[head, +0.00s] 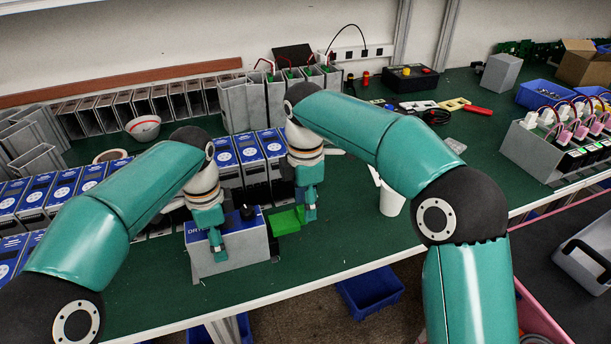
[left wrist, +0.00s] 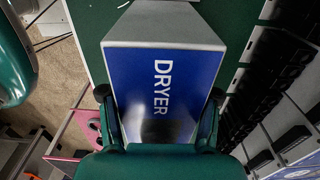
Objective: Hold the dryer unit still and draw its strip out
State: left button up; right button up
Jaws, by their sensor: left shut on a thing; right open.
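The dryer unit (head: 232,255) is a grey box with a blue top at the front of the green table. Its DRYER label shows in the left wrist view (left wrist: 160,60). My left gripper (head: 218,248) comes down on it from above and is shut on it; in the left wrist view its fingers (left wrist: 160,97) lie along both sides of the blue face. A bright green piece (head: 286,221) sticks out at the unit's right; I cannot tell whether it is the strip. My right gripper (head: 308,212) is open beside the green piece's right end; whether it touches is unclear.
Rows of blue-topped units (head: 32,195) stand left and behind. A white cup (head: 391,200) stands right of my right gripper. The table's front edge is close to the dryer unit, with a blue bin (head: 370,292) below. Green table between the green piece and cup is clear.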

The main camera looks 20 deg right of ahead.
notch_tip(320, 180, up, 9)
jog(key=shift+r, duration=0.15)
dwell(0.4)
pick_arm(q)
jog(key=o, duration=1.7)
notch_tip(320, 180, up, 11)
jog(key=shift+w+d+f, duration=0.1)
jog(key=shift+w, duration=0.05)
jog(key=shift+r, duration=0.4)
